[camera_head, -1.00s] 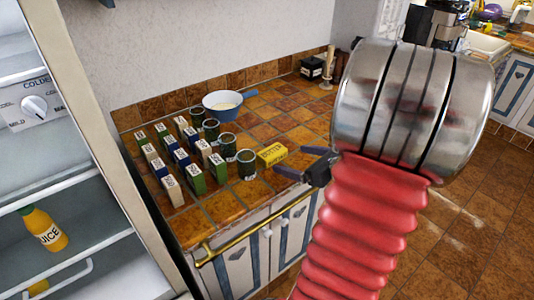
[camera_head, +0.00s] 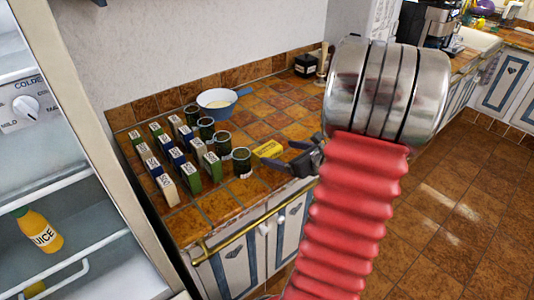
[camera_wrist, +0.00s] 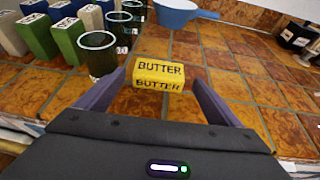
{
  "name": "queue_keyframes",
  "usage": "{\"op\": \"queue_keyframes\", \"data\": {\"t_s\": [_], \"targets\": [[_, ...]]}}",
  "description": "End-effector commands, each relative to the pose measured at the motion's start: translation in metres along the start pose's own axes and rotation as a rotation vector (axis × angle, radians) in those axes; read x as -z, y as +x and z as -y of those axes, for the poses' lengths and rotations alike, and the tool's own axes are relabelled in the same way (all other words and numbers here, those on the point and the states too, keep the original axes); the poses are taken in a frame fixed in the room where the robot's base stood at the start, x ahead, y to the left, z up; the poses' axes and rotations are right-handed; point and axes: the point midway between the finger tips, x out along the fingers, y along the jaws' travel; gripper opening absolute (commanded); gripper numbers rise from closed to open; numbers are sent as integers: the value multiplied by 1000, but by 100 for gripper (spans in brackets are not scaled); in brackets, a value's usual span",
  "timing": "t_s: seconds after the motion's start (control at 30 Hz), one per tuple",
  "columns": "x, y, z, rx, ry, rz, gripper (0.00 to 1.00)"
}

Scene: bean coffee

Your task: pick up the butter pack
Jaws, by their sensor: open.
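The butter pack (camera_head: 268,149) is a small yellow block lying on the tiled counter near its front edge. In the wrist view the butter pack (camera_wrist: 158,73) shows its black lettering and sits just beyond and between the two fingers. My gripper (camera_head: 284,158) is open and low over the counter, at the right side of the pack in the head view. In the wrist view my gripper (camera_wrist: 160,90) has one dark finger on each side of the pack. I cannot tell whether either finger touches it.
Several cartons (camera_head: 167,187) and more cans stand in rows further left. A blue pan (camera_head: 216,101) is behind. An open fridge (camera_head: 100,150) is at far left.

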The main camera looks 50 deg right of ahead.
Motion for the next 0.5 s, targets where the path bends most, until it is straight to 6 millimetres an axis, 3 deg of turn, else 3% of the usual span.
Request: {"op": "queue_keyframes", "data": {"t_s": [0.2,0.5], "targets": [[0,25,-1,-2,-1,-1,88],[0,27,-1,-1,-1,0,88]]}}
